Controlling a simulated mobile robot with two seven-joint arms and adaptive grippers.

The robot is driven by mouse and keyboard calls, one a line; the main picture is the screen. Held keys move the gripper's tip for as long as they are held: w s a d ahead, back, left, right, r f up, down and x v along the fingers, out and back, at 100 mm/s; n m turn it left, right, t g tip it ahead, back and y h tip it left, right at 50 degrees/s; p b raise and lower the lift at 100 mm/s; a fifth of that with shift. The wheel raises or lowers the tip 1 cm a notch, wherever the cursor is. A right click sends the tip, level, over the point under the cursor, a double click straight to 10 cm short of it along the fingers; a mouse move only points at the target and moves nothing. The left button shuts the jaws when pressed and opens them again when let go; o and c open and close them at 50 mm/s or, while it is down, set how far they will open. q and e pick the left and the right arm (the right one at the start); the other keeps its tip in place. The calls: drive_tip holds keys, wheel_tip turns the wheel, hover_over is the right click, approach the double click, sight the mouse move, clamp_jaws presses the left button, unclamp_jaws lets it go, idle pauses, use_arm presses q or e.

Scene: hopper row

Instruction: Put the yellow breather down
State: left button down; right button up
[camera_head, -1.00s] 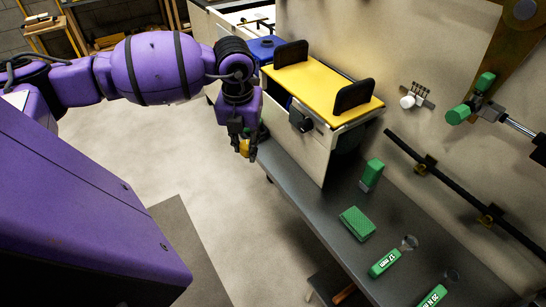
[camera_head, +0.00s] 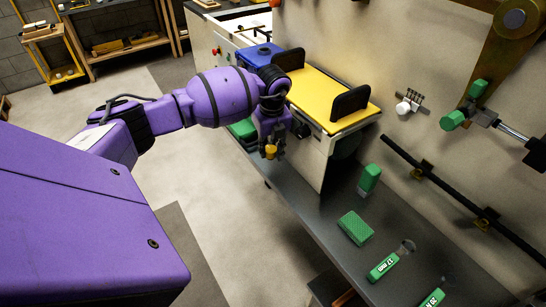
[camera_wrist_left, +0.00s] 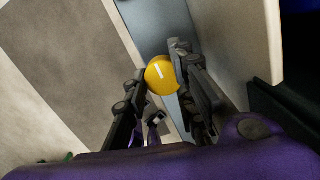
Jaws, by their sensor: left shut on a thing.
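The yellow breather (camera_head: 270,152) is a small yellow piece at the tip of my left gripper (camera_head: 271,146). My left gripper is shut on it and points down. In the left wrist view the breather (camera_wrist_left: 161,74) shows as a round yellow top between the two dark fingers (camera_wrist_left: 158,82). In the head view it is beside the front of the cream cabinet, over or near the left edge of the grey bench (camera_head: 310,215). I cannot tell its exact height above the bench. My right gripper is not in view.
The cream cabinet (camera_head: 311,160) with a yellow top (camera_head: 325,97) stands close right of the gripper. On the bench are a green upright block (camera_head: 369,178), a green pad (camera_head: 355,228) and a green-handled tool (camera_head: 383,267). The bench between cabinet and pad looks clear.

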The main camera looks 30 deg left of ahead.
sight(272, 157)
use_arm(q)
drive_tip(key=shift+w+d+f, duration=0.1)
drive_tip(key=shift+w+f, duration=0.35)
drive_tip(key=shift+f, duration=0.05)
drive_tip(key=shift+w+f, duration=0.15)
drive_tip(key=shift+f, duration=1.55)
drive_tip(key=shift+f, duration=0.2)
drive_tip(key=c, duration=1.5)
unclamp_jaws()
drive_tip(key=shift+o, duration=0.2)
drive_tip(key=r, duration=0.4)
drive_tip(key=d+r, duration=0.1)
drive_tip(key=r, duration=0.7)
drive_tip(key=shift+s+d+r, duration=0.15)
drive_tip(key=shift+s+r, duration=0.05)
drive_tip(key=shift+s, duration=0.15)
